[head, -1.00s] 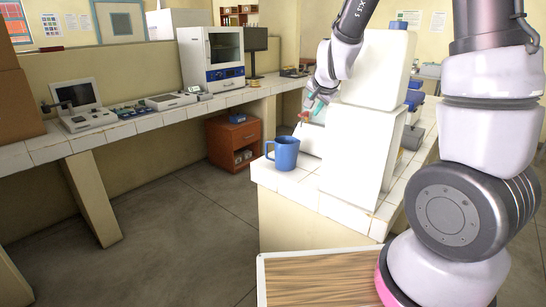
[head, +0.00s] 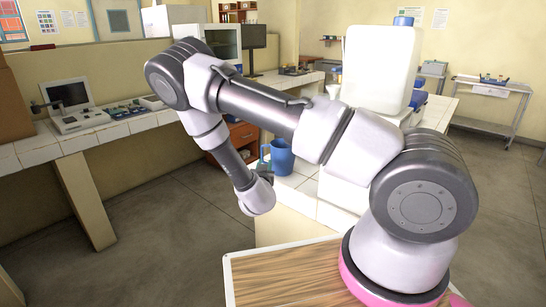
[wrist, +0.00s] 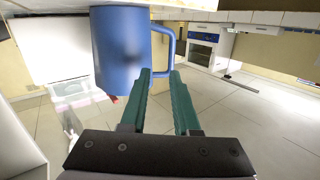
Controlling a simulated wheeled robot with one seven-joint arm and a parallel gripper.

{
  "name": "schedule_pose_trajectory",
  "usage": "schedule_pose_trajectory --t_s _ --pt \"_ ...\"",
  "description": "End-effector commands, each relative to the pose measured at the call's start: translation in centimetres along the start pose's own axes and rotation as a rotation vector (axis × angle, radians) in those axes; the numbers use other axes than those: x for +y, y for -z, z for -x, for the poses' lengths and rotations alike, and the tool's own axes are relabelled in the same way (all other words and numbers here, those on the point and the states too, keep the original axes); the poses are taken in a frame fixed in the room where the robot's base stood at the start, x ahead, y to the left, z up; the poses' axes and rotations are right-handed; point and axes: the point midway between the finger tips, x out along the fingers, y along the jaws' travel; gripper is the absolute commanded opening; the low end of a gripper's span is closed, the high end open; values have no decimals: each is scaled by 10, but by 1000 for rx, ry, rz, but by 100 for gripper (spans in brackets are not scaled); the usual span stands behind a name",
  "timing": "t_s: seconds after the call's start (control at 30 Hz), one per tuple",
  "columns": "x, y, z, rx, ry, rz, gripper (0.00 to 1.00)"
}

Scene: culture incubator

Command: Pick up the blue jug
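The blue jug (head: 281,158) stands on the near end of the white tiled counter, partly hidden behind my arm in the head view. In the wrist view, which looks upside down, the jug (wrist: 122,55) fills the upper left with its handle on the right. My gripper (wrist: 161,72) is open, its two green fingers apart and pointing at the handle. The fingertips are at or just short of the handle; I cannot tell whether they straddle it. In the head view my gripper (head: 265,160) is small and mostly hidden beside the jug's left side.
A large white container (head: 381,65) stands on the tiled counter (head: 300,187) behind my arm. A tiled wall bench (head: 90,140) with instruments runs along the left. An orange-brown cabinet (head: 243,136) stands below it. The floor between is open.

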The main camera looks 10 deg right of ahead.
Motion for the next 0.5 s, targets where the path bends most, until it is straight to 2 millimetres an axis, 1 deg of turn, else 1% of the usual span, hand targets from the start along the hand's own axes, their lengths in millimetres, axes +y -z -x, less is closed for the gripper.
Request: schedule_pose_trajectory --t_s 0.03,0.07,0.13,0.2,0.27,0.4,0.5 --pt "-1 -6 4 21 21 31 30" --pt "-1 -8 5 34 31 44 30" --pt "-2 -11 7 54 48 63 30" --pt "-3 -11 5 66 57 72 30" --pt "-4 -10 -2 69 58 72 30" --pt "-4 -8 -25 69 55 71 30" --pt "-5 -8 -39 68 56 71 30"
